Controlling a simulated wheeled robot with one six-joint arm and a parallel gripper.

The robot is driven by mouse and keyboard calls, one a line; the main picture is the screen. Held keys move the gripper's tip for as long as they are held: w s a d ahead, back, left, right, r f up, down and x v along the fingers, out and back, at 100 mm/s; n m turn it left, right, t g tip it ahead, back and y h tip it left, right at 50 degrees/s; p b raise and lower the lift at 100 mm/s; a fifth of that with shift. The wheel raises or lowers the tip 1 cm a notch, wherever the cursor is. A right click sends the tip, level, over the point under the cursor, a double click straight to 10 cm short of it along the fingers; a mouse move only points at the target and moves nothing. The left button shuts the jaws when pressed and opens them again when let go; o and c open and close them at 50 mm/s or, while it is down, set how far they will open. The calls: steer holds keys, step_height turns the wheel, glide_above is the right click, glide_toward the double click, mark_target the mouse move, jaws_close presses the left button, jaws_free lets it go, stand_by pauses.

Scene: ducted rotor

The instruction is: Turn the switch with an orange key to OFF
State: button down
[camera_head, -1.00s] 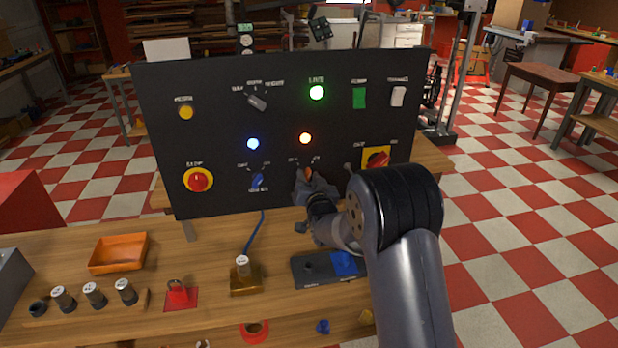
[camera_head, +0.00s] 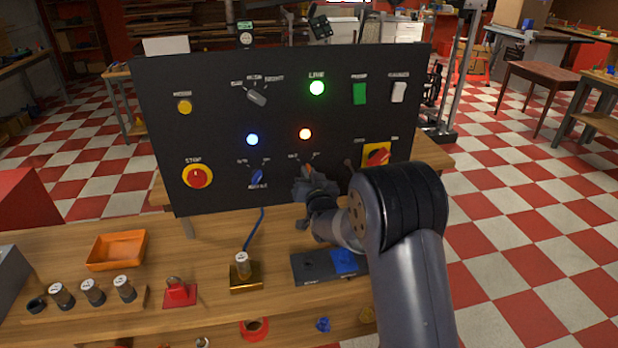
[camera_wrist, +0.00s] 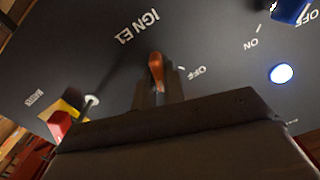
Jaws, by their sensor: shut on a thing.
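The orange key (camera_wrist: 156,68) sits in its switch on the black panel (camera_head: 220,115). My gripper (camera_wrist: 158,90) is shut on the orange key, with one finger on each side of it. In the wrist view the key's handle is close to upright, leaning slightly. An "OFF" label shows beside it and "IGN E1" is printed near it. The label on its other side is hidden or unclear. In the head view my gripper (camera_head: 312,178) covers most of the switch, and only a bit of orange shows.
A blue key switch (camera_head: 257,177) is left of the gripper. A red and yellow rotary switch (camera_head: 377,157) and a small metal toggle (camera_wrist: 91,100) are on the other side. An orange tray (camera_head: 117,250) and several labelled cylinders stand on the wooden bench (camera_head: 200,260).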

steer(key=n+b, duration=0.5)
steer(key=b, duration=0.1)
steer(key=n+b, duration=0.5)
steer(key=b, duration=0.2)
steer(key=shift+a+n, duration=0.2)
steer(key=shift+n, duration=0.2)
steer(key=c, duration=1.5)
jaws_free()
steer(key=b+v, duration=0.1)
steer(key=v, duration=1)
steer(key=shift+w, duration=0.1)
